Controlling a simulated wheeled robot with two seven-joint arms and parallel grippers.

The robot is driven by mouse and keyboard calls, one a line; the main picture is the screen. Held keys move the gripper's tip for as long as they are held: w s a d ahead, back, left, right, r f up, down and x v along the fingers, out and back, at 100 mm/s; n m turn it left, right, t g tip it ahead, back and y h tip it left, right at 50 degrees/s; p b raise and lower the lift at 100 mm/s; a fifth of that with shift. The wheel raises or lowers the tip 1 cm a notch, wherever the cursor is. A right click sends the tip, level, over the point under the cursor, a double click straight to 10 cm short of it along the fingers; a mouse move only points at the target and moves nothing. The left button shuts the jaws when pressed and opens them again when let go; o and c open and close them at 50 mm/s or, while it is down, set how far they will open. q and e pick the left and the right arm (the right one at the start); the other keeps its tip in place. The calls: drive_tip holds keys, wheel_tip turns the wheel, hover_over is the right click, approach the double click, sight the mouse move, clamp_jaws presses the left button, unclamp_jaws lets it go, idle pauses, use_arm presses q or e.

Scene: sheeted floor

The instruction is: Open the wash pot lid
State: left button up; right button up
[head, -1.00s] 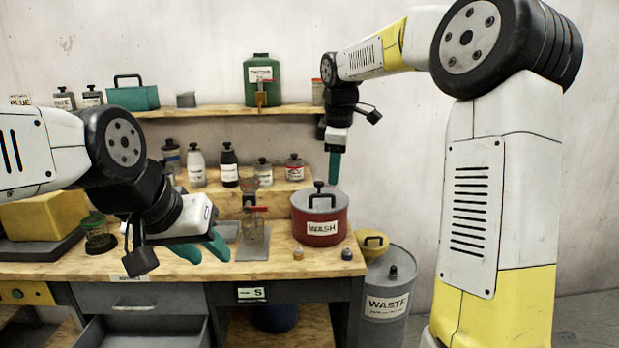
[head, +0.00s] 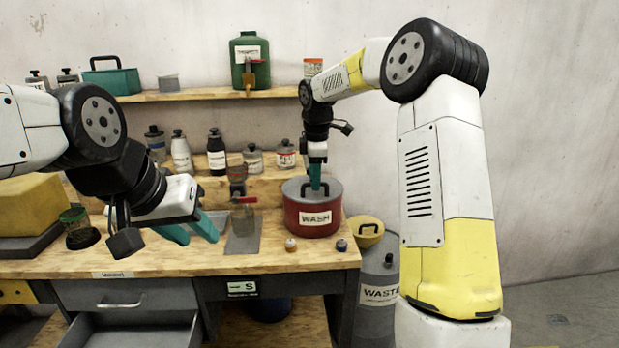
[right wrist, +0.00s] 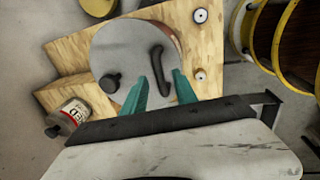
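The red wash pot (head: 318,217), labelled WASH, stands on the bench near its right end. Its grey lid (head: 292,187) is on and also shows in the right wrist view (right wrist: 122,50), with a black arched handle (right wrist: 155,60) and a black knob (right wrist: 110,82). My right gripper (head: 315,187) points down over the lid. In the right wrist view its teal fingers (right wrist: 160,78) are apart, with the handle between or just beyond the tips; contact cannot be told. My left gripper (head: 192,234) is open and empty above the bench, left of the pot.
Two small round items (head: 290,244) sit before the pot. A dispenser on a grey plate (head: 243,243) stands left of it. Several bottles (head: 217,155) line the riser behind. A grey waste bin (head: 378,270) stands right of the bench. A drawer (head: 130,325) hangs open below.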

drive_tip(key=shift+c, duration=0.4)
clamp_jaws()
idle(1.1)
